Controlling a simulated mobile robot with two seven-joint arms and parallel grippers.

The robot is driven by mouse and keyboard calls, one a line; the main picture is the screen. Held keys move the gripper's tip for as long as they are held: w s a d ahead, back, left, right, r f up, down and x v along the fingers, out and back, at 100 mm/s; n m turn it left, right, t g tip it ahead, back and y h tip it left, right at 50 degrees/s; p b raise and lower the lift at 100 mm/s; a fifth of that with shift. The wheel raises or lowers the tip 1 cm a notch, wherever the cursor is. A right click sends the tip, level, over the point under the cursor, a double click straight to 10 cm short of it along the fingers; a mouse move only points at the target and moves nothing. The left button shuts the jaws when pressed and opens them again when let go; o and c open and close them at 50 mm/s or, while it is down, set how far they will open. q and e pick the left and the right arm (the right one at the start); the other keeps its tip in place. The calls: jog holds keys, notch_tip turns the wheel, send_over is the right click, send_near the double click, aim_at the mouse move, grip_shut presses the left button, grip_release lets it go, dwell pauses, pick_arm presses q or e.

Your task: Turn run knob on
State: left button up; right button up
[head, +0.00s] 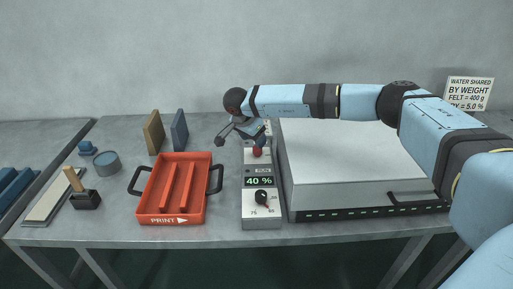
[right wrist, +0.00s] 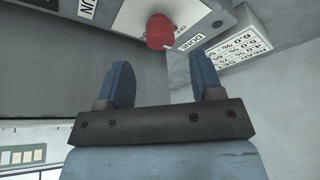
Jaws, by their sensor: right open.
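The red knob (head: 257,152) is on the upper part of a narrow control panel (head: 262,222) in the head view. In the right wrist view the red knob (right wrist: 160,32) sits on a white plate with a "DONE" label and a partly cut-off label at left. My right gripper (head: 244,131) is above and just behind the knob in the head view. In the right wrist view its two blue fingers (right wrist: 164,80) are spread and empty, with the knob beyond their tips and apart from them. My left gripper is not in view.
Lower on the panel are a "40 %" display (head: 259,181) and a black dial (head: 261,197). A large white-lidded box (head: 350,160) stands close at right. A red tray (head: 172,218) is at left. A sign (head: 469,93) stands at the back right.

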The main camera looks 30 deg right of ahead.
aim_at(257, 151)
jog(key=x, duration=0.5)
jog(key=c, duration=0.9)
